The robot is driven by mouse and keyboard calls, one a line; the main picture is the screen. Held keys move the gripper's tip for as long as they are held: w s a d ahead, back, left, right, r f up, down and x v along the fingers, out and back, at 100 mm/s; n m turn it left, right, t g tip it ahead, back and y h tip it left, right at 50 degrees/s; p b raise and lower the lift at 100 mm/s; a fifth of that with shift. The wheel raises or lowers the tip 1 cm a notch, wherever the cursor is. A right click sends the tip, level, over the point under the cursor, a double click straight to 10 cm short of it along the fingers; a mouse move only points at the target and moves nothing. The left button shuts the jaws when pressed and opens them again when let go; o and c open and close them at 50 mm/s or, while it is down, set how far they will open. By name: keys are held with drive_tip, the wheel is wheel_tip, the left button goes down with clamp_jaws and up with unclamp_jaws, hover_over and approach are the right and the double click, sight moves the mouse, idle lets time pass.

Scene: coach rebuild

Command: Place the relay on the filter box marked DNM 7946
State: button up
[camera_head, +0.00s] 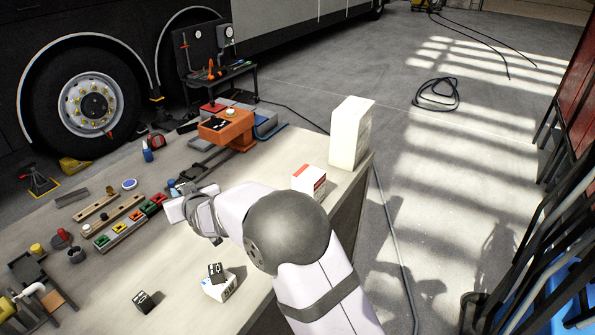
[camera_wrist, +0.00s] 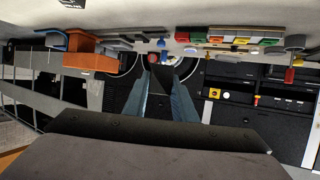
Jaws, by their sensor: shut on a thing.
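My gripper (camera_head: 178,207) is over the workbench, left of centre in the head view, its fingers partly hidden by my wrist. In the wrist view its fingers (camera_wrist: 170,98) are shut on a dark block (camera_wrist: 162,77); I cannot tell whether it is the relay. A small black cube with white marks (camera_head: 143,301) sits on the near bench. Another black cube (camera_head: 216,271) rests tilted on a small white box (camera_head: 221,290). A white and red box (camera_head: 309,182) and a tall white box (camera_head: 350,132) stand to the right. No box shows a readable DNM 7946 marking.
The bench (camera_head: 115,265) has bare room at the near left. Coloured connectors on a strip (camera_head: 132,223) lie left of my gripper. An orange unit (camera_head: 226,128) stands at the back. The bench's right edge drops to the floor near the boxes.

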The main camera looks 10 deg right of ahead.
drive_tip(key=w+d+r+m+t+h+p, duration=0.1)
drive_tip(key=w+d+r+m+h, duration=0.15)
drive_tip(key=d, duration=0.75)
drive_tip(key=w+d+r+m+h+p, duration=0.15)
drive_tip(key=w+d, duration=0.25)
drive_tip(key=d, duration=0.6)
wheel_tip(320, 180, up, 4)
drive_tip(key=p, duration=0.1)
hover_over(310, 175)
drive_tip(key=shift+w+a+r, duration=0.1)
drive_tip(key=shift+h, duration=0.4)
drive_tip(key=shift+f+p, duration=0.5)
drive_tip(key=shift+f, duration=4.55)
